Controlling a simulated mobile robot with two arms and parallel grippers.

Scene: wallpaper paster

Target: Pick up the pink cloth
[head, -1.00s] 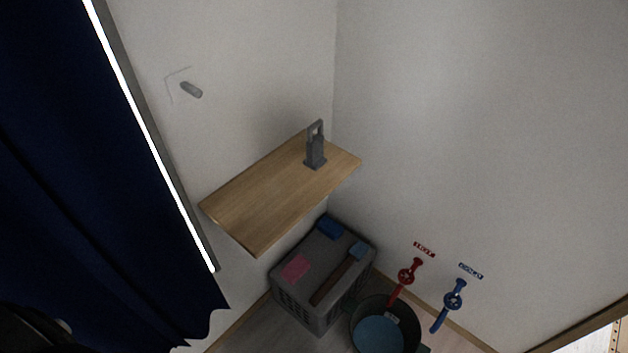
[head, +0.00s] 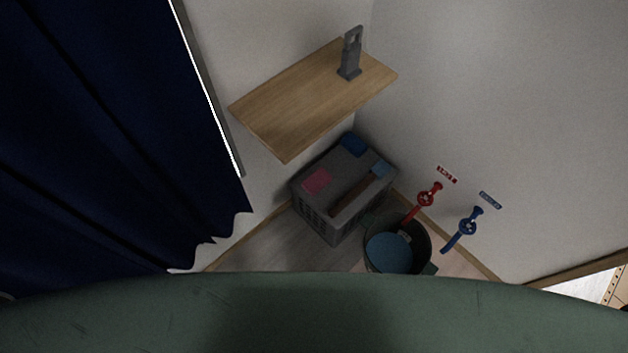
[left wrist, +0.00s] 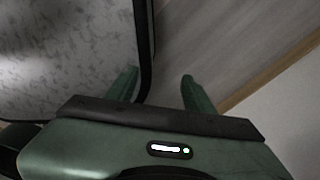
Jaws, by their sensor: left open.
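In the head view a small pink cloth (head: 317,181) lies flat on the left part of the top of a grey crate (head: 337,215). The crate stands on the floor below a wooden shelf. My left gripper (left wrist: 160,82) shows in the left wrist view with its two green fingers apart and nothing between them. It is over the wooden floor, and the pink cloth is not in that view. My right gripper is in neither view.
On the crate also lie a dark blue cloth (head: 353,144), a light blue cloth (head: 382,168) and a brown-handled tool (head: 352,195). The wooden shelf (head: 310,100) overhangs behind. A bucket (head: 397,246) stands at right, below red (head: 425,199) and blue (head: 467,228) valves. A navy curtain (head: 110,140) fills the left.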

